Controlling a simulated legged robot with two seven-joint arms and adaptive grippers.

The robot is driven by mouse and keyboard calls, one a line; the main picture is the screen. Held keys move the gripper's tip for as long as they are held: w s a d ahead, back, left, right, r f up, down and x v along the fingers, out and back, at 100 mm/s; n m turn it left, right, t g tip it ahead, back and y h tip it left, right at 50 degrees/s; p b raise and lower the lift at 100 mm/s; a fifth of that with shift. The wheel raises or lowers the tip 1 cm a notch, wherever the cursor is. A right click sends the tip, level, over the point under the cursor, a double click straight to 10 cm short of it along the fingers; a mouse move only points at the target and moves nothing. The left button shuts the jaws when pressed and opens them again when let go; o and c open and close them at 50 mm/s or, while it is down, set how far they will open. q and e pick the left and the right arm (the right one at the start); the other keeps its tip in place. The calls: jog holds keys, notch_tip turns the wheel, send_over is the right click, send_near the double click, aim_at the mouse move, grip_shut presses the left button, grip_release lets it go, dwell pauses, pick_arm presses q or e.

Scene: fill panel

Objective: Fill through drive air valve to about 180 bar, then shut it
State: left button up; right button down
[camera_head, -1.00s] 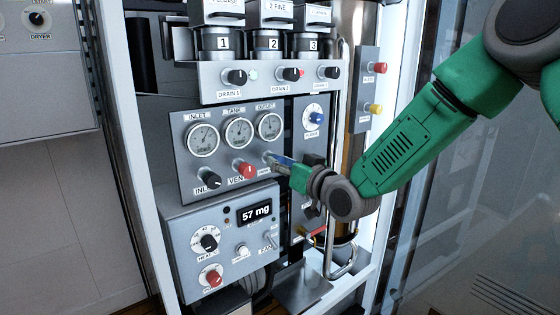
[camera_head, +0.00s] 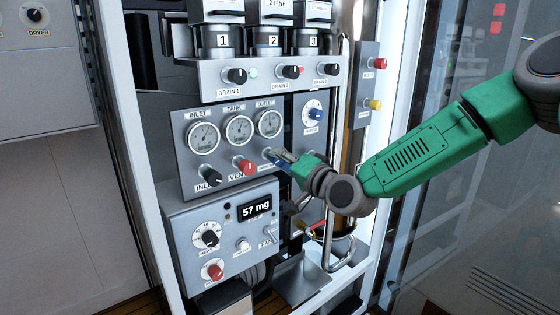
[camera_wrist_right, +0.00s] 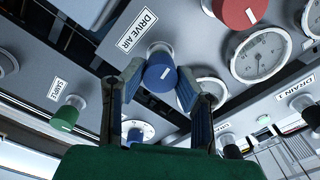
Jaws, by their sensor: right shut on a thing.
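The drive air valve is a blue knob with a white mark, labelled DRIVE AIR (camera_wrist_right: 160,75) in the right wrist view. My right gripper (camera_wrist_right: 158,88) has its fingers on either side of this knob and is shut on it. In the head view the right gripper (camera_head: 278,157) is at the lower right of the gauge panel and hides most of the knob. The inlet gauge (camera_head: 203,138), tank gauge (camera_head: 239,130) and outlet gauge (camera_head: 269,124) sit above; their needles are too small to read. My left gripper is out of view.
The red vent knob (camera_head: 245,167) and black inlet knob (camera_head: 211,175) sit left of my gripper. A blue knob (camera_head: 315,114) is at the upper right. The display (camera_head: 256,211) reads 57 mg. A bent pipe (camera_head: 340,255) stands below my wrist.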

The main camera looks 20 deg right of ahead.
jog(key=shift+d+f+m, duration=0.1)
jog(key=shift+f+m, duration=0.05)
jog(key=shift+m, duration=0.35)
jog(key=c, duration=1.2)
grip_release()
jog(key=shift+w+d, duration=0.1)
jog(key=v, duration=1.2)
jog(key=shift+d, duration=0.1)
